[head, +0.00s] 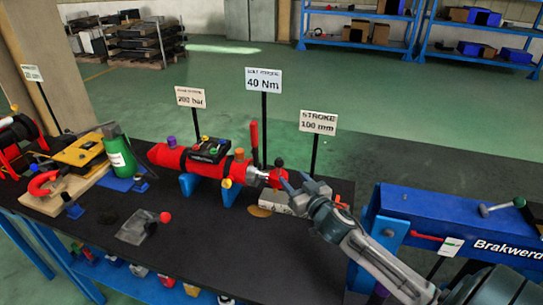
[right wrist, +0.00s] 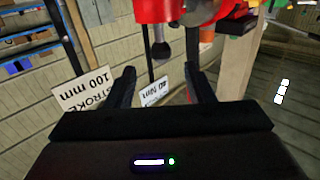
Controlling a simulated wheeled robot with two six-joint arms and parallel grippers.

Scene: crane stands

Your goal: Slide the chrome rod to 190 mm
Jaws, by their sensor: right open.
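A red cylinder (head: 170,156) lies on blue supports on the dark bench. A short chrome rod (head: 257,174) comes out of its right end and carries a red end piece (head: 273,179) with a dark knob. My right gripper (head: 289,181) is open just right of the end piece. In the right wrist view the dark knob (right wrist: 161,50) hangs from red parts, ahead of and roughly between the open fingers (right wrist: 162,84); I cannot tell whether they touch anything. The stroke sign (head: 319,121) reads 100 mm. My left gripper is not in view.
Signs for 200 bar (head: 191,97) and 40 Nm (head: 264,80) stand behind the cylinder. A green bottle (head: 118,152) stands at the left. A blue beam (head: 440,225) lies at the right. The front middle of the bench (head: 200,240) is mostly clear.

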